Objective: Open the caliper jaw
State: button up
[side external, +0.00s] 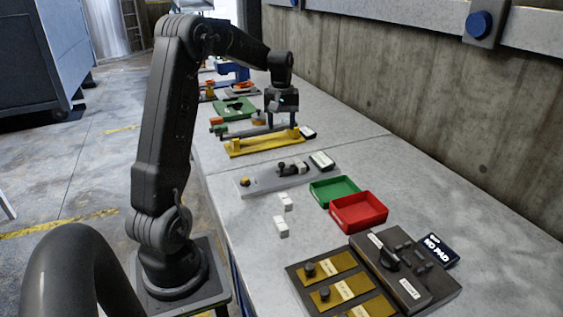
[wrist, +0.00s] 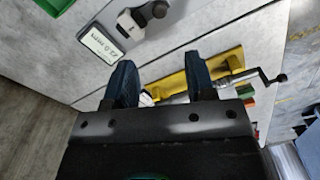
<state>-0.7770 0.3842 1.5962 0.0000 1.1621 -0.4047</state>
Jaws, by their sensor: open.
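The caliper (side external: 275,175) appears to be the long grey bar lying flat on the bench, with a dark slider (side external: 291,168) toward its right end. A small display (side external: 322,160) lies beside it. In the wrist view the display (wrist: 97,45) and part of the grey device with a dark knob (wrist: 152,11) are at the top. How wide the jaw stands is too small to tell. My gripper (side external: 281,121) points down over the yellow fixture (side external: 265,142), farther back than the caliper. In the wrist view its two fingers (wrist: 160,80) are apart, with nothing held between them.
The yellow fixture, which has a crank (wrist: 272,78), lies below my fingers. Green (side external: 335,189) and red (side external: 358,212) trays, white blocks (side external: 282,226) and a dark panel (side external: 405,270) stand nearer the camera. A concrete wall (side external: 430,100) bounds the bench.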

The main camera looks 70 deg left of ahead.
aim_at(281, 163)
notch_tip(281, 163, down, 13)
jog(key=shift+f, duration=0.15)
dwell(0.4)
grip_shut()
dwell(0.3)
